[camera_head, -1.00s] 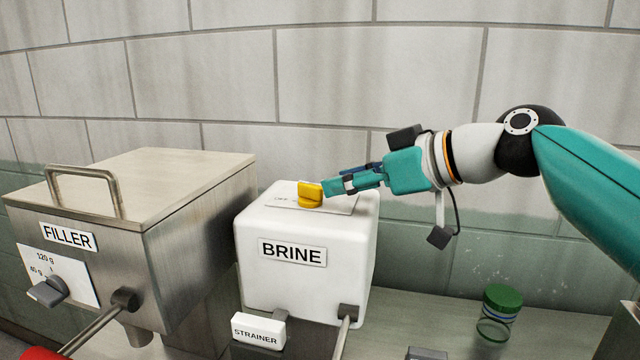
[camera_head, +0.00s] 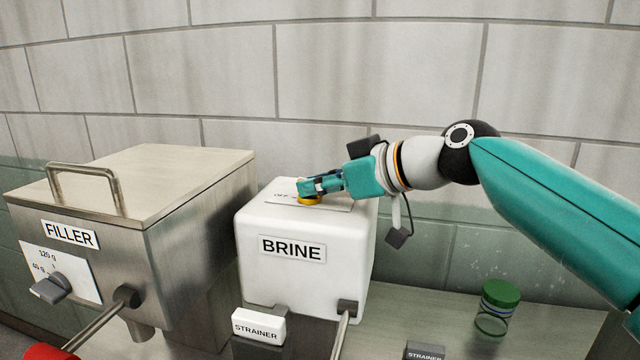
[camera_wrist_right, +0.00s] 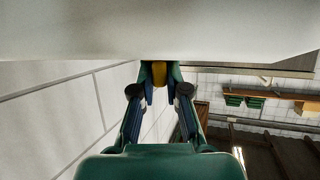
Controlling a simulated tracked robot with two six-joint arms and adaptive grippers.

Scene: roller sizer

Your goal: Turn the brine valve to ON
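The brine valve is a yellow knob (camera_head: 309,200) on a white plate (camera_head: 343,206) on top of the white BRINE tank (camera_head: 256,285). The letters "OF" show to the left of the knob; the rest of the plate's marking is hidden by my right gripper. My right gripper (camera_head: 308,188) reaches in from the right over the knob and covers its upper part. In the right wrist view the two fingers close in on both sides of the yellow knob (camera_wrist_right: 158,70) and appear to touch it. My left gripper is not in view.
A steel FILLER box (camera_head: 200,215) with a top handle and grey dial stands left of the tank. A STRAINER block (camera_head: 258,326) sits in front. A green-lidded jar (camera_head: 500,293) stands at the right. The tiled wall (camera_head: 380,70) is behind.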

